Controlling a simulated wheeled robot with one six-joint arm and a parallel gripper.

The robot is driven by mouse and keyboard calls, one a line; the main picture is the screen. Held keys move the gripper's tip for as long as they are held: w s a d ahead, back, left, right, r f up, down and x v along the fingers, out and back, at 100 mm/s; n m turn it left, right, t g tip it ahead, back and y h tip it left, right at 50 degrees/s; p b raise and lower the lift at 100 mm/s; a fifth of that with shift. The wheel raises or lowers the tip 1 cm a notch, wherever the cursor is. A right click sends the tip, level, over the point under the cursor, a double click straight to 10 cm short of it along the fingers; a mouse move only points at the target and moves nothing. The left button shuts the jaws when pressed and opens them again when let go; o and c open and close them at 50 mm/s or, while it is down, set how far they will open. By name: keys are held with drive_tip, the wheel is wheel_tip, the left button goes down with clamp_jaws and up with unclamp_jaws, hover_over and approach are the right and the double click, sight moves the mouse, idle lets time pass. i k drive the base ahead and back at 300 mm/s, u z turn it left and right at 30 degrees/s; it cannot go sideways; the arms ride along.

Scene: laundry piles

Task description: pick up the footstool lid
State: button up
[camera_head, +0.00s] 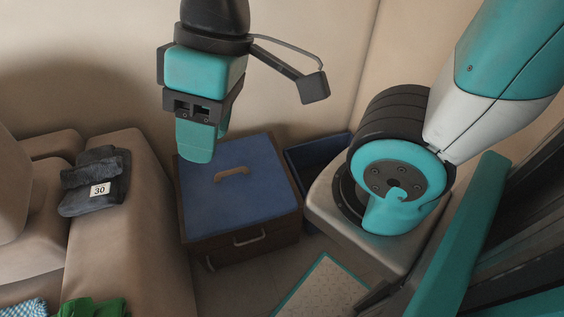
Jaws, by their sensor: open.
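The footstool lid (240,205) is a flat blue square with a tan loop handle (231,174) at its middle. It lies on a dark brown footstool box (243,246) that has a pale metal handle on its front. My gripper (196,150), teal and black, hangs above the far left part of the lid, pointing down. It is apart from the loop handle, to its upper left in the picture. It is open, though only one teal finger shows clearly, and I see nothing in it.
A dark blue open bin (321,160) stands right behind the footstool. A beige sofa (140,215) is at left, with folded dark jeans tagged 30 (94,182) on its arm. Green cloth (92,308) and blue checked cloth (24,308) lie at lower left. Walls close in behind.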

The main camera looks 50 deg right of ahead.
sight(246, 183)
drive_tip(key=z, duration=0.6)
drive_tip(key=k, duration=0.55)
drive_tip(key=z, duration=0.55)
drive_tip(key=k, duration=0.65)
drive_tip(key=u, duration=0.65)
drive_tip(key=i, duration=1.65)
drive_tip(key=z, duration=0.45)
